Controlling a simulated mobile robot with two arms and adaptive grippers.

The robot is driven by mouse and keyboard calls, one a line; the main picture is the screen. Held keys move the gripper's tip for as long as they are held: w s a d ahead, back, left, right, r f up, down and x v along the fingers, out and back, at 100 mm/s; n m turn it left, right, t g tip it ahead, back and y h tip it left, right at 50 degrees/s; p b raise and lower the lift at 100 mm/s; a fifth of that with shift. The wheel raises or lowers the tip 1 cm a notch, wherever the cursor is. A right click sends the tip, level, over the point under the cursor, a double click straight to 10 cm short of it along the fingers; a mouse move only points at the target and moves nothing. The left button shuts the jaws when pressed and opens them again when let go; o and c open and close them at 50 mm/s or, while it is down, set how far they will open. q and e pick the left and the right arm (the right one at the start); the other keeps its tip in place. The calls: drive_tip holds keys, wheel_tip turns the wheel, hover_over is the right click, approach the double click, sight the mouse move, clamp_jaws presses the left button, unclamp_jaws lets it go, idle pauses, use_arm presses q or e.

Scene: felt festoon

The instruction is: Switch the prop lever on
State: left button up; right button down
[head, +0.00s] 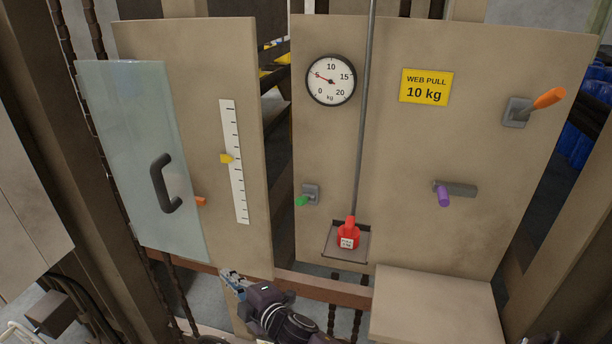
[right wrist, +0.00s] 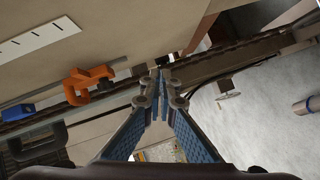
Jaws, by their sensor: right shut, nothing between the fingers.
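No lever is labelled as the prop lever, so I cannot tell which one it is. An orange-handled lever (head: 545,99) points up and right on the right panel. A green-tipped lever (head: 304,199) points down and left beside the weight tray. A purple handle (head: 443,196) sits on a grey bar. A small orange piece (head: 201,201) shows at the glass door's edge; an orange part with a hook shape also shows in the right wrist view (right wrist: 88,84). My right gripper (head: 231,279) is shut and empty below the left panel; its fingertips meet in the right wrist view (right wrist: 162,82).
A glass door (head: 135,125) with a dark handle (head: 161,184) covers part of the left panel. A yellow pointer (head: 226,158) marks a white scale. A red weight (head: 348,234) stands on a tray under a rod. A dial (head: 331,80) reads about 5 kg. A ledge (head: 435,300) juts out lower right.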

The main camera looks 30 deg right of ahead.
drive_tip(key=a+r+n+t+y+p, duration=0.1)
drive_tip(key=a+r+n+t+y, duration=0.15)
drive_tip(key=r, duration=1.05)
drive_tip(key=a+r+n+t+y, duration=0.2)
drive_tip(key=a+r+n, duration=0.15)
drive_tip(key=r, duration=0.85)
drive_tip(key=s+a+r+n+g+y, duration=0.2)
drive_tip(key=a+r+n+g+y, duration=0.35)
drive_tip(key=n, duration=0.75)
drive_tip(key=s+a+r+n+g+y, duration=0.3)
drive_tip(key=a+r+n+g+y, duration=0.25)
drive_tip(key=n, duration=0.75)
drive_tip(key=w+d+f+n+g+h+p, duration=0.15)
drive_tip(key=d+f+n+g+h, duration=0.35)
drive_tip(key=d+f+n+h, duration=0.55)
drive_tip(key=d+r+h, duration=0.3)
drive_tip(key=d, duration=0.6)
drive_tip(key=s+d+r+n+h, duration=0.1)
drive_tip(key=d+r+h, duration=0.2)
drive_tip(key=d, duration=0.7)
drive_tip(key=s+d+r+n+h, duration=0.1)
drive_tip(key=d+r+h, duration=0.1)
drive_tip(key=d, duration=0.7)
drive_tip(key=shift+d+r+g+h, duration=0.2)
drive_tip(key=shift+r+g+h, duration=0.25)
drive_tip(key=shift+r, duration=0.35)
drive_tip(key=shift+n, duration=0.25)
